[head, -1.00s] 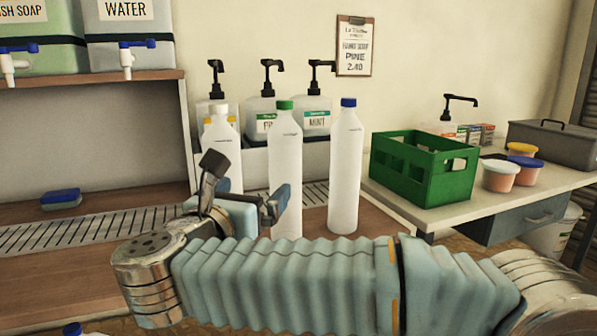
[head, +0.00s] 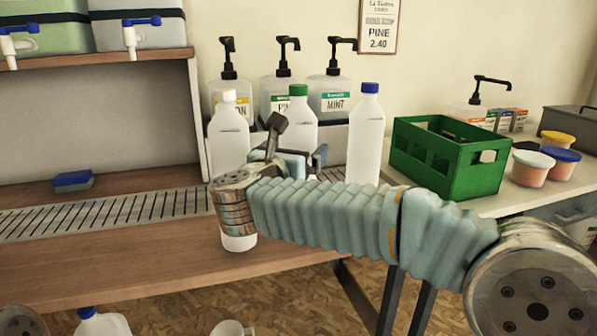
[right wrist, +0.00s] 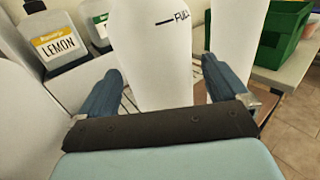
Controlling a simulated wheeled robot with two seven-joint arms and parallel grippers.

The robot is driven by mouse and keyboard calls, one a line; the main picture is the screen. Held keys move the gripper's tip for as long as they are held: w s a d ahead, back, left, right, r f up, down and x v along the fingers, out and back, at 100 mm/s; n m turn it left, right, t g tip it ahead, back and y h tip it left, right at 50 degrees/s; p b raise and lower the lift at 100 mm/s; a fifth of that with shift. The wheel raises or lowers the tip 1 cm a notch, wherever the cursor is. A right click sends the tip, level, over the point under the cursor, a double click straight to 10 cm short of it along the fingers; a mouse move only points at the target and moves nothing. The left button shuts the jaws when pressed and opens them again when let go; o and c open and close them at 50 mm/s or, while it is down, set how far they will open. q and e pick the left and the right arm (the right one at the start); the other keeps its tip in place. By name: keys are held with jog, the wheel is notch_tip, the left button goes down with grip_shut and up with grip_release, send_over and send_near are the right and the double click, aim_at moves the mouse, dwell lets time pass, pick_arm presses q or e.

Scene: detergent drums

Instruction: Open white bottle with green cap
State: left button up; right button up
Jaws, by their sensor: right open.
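The white bottle with the green cap (head: 299,106) stands upright on the counter in the head view, between a white-capped bottle (head: 229,135) and a blue-capped bottle (head: 366,130). Its lower part is hidden behind my right gripper (head: 298,154). In the right wrist view my right gripper (right wrist: 158,84) is open, with one blue finger on each side of a white bottle body (right wrist: 165,45) marked FULL, apparently the green-capped one. Its cap is out of that view. I cannot tell whether the fingers touch it. My left gripper does not show.
Pump bottles (head: 281,88) stand behind. A green crate (head: 448,155) and tubs (head: 533,167) are on the right table (head: 490,204). A blue sponge (head: 73,181) lies by the drain grate (head: 100,216) at left. A jug (head: 103,322) shows at the bottom.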

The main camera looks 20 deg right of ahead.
aim_at(300, 106)
jog(key=x, duration=0.2)
jog(key=shift+w+d, duration=0.15)
jog(key=shift+w, duration=0.1)
jog(key=c, duration=1.2)
jog(key=shift+r, duration=0.15)
jog(key=shift+r, duration=0.4)
jog(key=s+r, duration=0.1)
jog(key=r, duration=0.1)
jog(key=s+a+r, duration=0.1)
jog(key=r, duration=0.2)
jog(key=s+a+r, duration=0.1)
jog(key=s+r, duration=0.1)
jog(key=shift+r, duration=0.2)
jog(key=s+a+r, duration=0.1)
jog(key=s, duration=0.2)
jog(key=s+a+r, duration=0.1)
jog(key=s+r, duration=0.1)
jog(key=s, duration=0.1)
jog(key=s+a+r, duration=0.1)
jog(key=s, duration=0.2)
jog(key=shift+a+r+b, duration=0.3)
